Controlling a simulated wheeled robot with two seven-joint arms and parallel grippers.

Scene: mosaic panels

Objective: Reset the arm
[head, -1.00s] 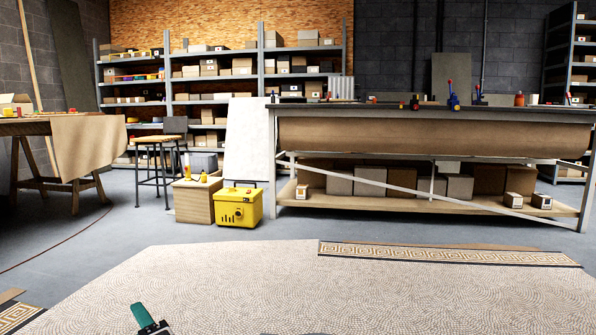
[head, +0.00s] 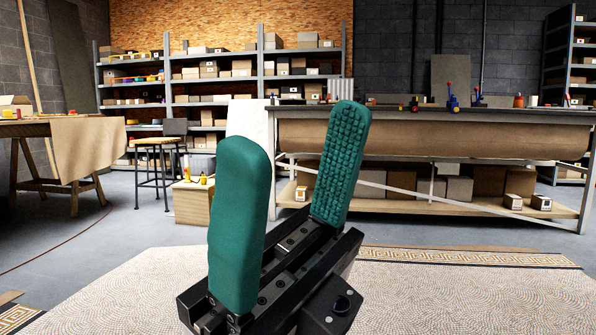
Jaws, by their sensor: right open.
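My right gripper (head: 292,165) stands large in the middle of the head view, close to the camera. Its two green padded fingers point up and are spread apart with nothing between them. The right finger shows a studded inner pad. The black gripper body fills the lower middle and hides part of the floor and of the workbench. My left gripper does not show.
A mosaic panel (head: 440,295) with a key-pattern border (head: 470,256) lies in front. Behind it are a long workbench (head: 450,118) with boxes below, shelving (head: 210,88), a stool (head: 158,142), a wooden box (head: 192,203) and a draped table (head: 40,128) at left.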

